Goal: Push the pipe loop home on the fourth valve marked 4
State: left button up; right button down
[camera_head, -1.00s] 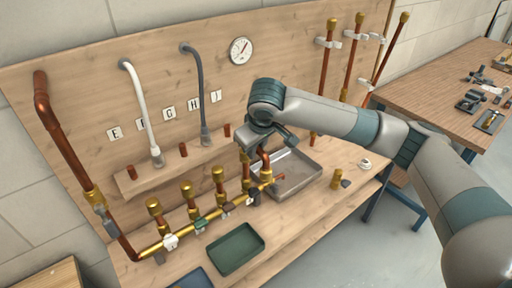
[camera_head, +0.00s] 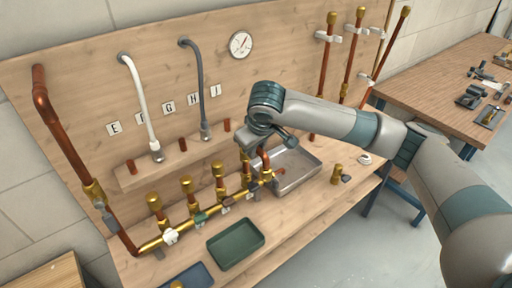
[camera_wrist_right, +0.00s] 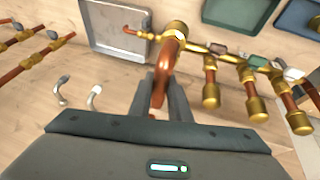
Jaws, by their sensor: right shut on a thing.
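My right gripper (camera_head: 258,150) is low over the right end of the brass manifold (camera_head: 190,228). It is shut on the copper pipe loop (camera_wrist_right: 160,90), which stands between its fingers in the right wrist view. The loop's brass end (camera_wrist_right: 176,30) is at the manifold's end, by the fourth valve; the loop also shows below the gripper in the head view (camera_head: 265,160). I cannot tell how deep it is seated. The fourth valve's number is not readable, and the gripper partly covers that spot. My left gripper is not in view.
Several capped brass stubs (camera_head: 187,187) stand close left of the gripper. A grey metal tray (camera_head: 310,178) lies right behind it, and a green tray (camera_head: 236,243) in front. White and grey hoses (camera_head: 137,100) hang on the back panel. A small brass fitting (camera_head: 336,174) stands on the right.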

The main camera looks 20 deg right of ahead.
jog(key=shift+s+f, duration=0.1)
jog(key=shift+f, duration=0.15)
dwell(0.4)
jog(key=c, duration=1.6)
grip_release()
jog(key=shift+o, duration=0.2)
jog(key=shift+s+r+b, duration=0.2)
jog(key=shift+r+b, duration=0.15)
jog(key=shift+r, duration=0.35)
jog(key=b+v, duration=0.3)
jog(key=v, duration=1.2)
jog(key=shift+s+r+b, duration=0.25)
jog(key=shift+r+b, duration=0.05)
jog(key=shift+r, duration=0.05)
jog(key=shift+a+r, duration=0.1)
jog(key=shift+r, duration=0.05)
notch_tip(320, 180, up, 6)
jog(key=p, duration=0.7)
